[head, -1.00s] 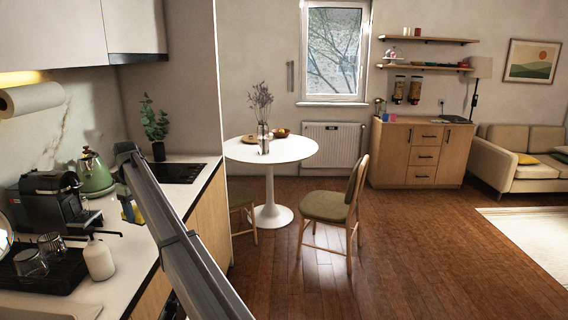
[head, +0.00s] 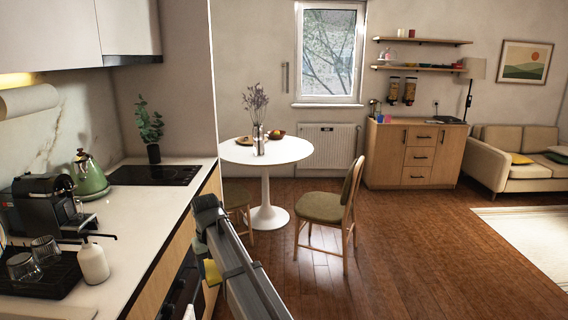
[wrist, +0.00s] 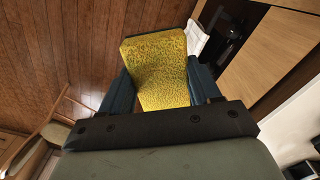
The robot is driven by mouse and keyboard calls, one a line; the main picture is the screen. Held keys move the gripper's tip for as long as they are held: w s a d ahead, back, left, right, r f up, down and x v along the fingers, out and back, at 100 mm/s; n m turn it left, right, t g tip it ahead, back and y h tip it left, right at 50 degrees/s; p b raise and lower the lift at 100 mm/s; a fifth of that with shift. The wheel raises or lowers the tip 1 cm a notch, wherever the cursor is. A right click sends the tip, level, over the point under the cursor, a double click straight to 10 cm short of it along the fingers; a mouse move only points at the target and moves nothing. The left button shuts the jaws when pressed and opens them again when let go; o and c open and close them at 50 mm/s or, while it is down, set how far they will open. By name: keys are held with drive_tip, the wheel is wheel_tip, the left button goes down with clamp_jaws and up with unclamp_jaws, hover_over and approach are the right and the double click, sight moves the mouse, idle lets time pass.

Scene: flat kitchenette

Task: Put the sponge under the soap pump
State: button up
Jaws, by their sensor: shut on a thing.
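The sponge is yellow with a textured face and fills the middle of the wrist view (wrist: 158,85). My gripper (wrist: 160,68) is shut on it, with one dark blue finger on each side. In the head view a small yellow part of the sponge (head: 212,272) shows beside my arm, out past the counter's front edge. Most of my gripper is hidden there by the arm. The soap pump, a white bottle with a black pump head (head: 93,262), stands upright on the counter at the left, apart from the sponge.
A black drying tray with glasses (head: 58,285) stands left of the bottle. A coffee machine (head: 42,205) and a green kettle (head: 90,178) are behind. The white counter (head: 140,230) is clear right of the bottle. A chair (head: 330,205) stands on the floor to the right.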

drive_tip(key=s+d+f+m, duration=0.1)
drive_tip(key=d+f+m, duration=0.2)
drive_tip(key=d, duration=1.6)
drive_tip(key=s+d+f+m, duration=0.2)
drive_tip(key=d+f+m, duration=0.1)
drive_tip(key=d, duration=1.6)
drive_tip(key=shift+f, duration=0.2)
drive_tip(key=shift+a, duration=0.1)
